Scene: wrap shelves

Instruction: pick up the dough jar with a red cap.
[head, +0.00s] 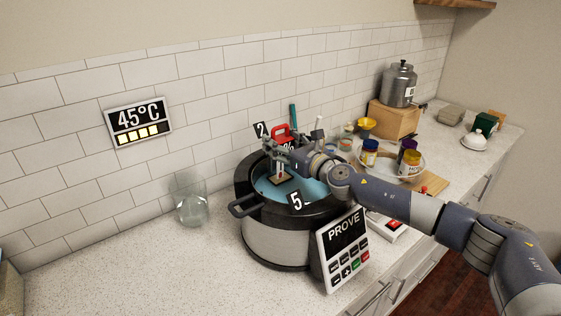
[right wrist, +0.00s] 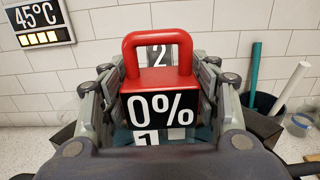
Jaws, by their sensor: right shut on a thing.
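The dough jar (head: 281,132) has a red cap with a loop handle. In the right wrist view the jar (right wrist: 160,80) shows the red handle and a black label reading "0%". My right gripper (head: 283,148) is shut on it, with a finger on each side; the gripper also frames it in the right wrist view (right wrist: 160,95). The jar is over the round proving bath (head: 275,240) with blue water. Its lower part is largely hidden, and I cannot tell whether it touches anything in the bath. My left gripper is not in view.
A plate with several jars (head: 408,175), a wooden box (head: 393,120) and a metal canister (head: 399,85) are to the right. The left counter is mostly clear.

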